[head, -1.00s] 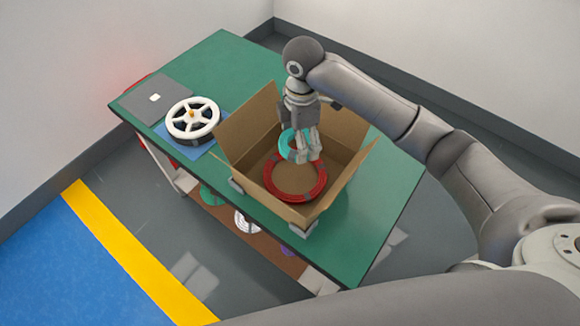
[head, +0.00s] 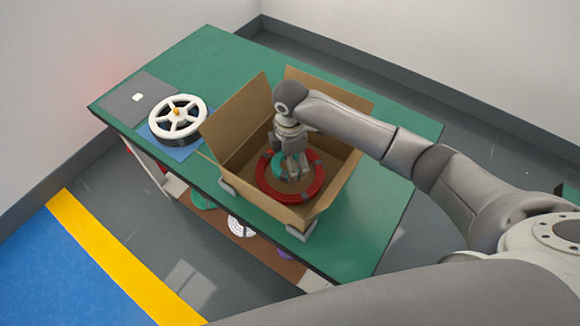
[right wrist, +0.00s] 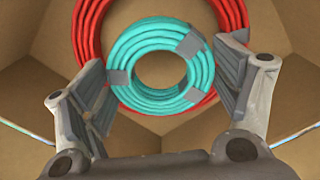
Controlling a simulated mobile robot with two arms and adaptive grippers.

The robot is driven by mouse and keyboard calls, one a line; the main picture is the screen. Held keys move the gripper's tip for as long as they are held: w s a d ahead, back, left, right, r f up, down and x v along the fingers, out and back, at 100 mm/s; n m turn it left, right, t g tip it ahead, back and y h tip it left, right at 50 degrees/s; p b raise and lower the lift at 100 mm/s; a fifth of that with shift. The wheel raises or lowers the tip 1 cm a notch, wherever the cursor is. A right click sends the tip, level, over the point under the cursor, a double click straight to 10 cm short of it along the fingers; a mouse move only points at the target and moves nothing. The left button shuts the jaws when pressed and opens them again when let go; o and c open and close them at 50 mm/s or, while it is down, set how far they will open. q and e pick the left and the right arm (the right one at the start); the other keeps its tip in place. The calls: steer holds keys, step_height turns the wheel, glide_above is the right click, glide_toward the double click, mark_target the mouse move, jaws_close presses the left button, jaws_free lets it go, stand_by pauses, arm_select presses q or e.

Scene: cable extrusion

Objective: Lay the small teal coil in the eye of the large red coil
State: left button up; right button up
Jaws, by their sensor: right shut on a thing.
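The large red coil (head: 262,188) lies flat on the floor of the open cardboard box (head: 228,177). My right gripper (head: 295,177) points down inside the box and is shut on the small teal coil (head: 278,163). In the right wrist view the teal coil (right wrist: 130,52) sits between the fingers (right wrist: 162,68) and overlaps part of the red coil (right wrist: 88,38). I cannot tell whether it touches the box floor. My left gripper is out of view.
The box stands on a green table (head: 215,60) with its flaps raised around my right gripper. More coils sit on a shelf below. The table's far end is clear.

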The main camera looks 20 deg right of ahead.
steer(key=shift+f, duration=1.9)
steer(key=shift+f, duration=0.15)
steer(key=o, duration=0.9)
step_height(320, 180, up, 12)
steer(key=shift+r, duration=0.2)
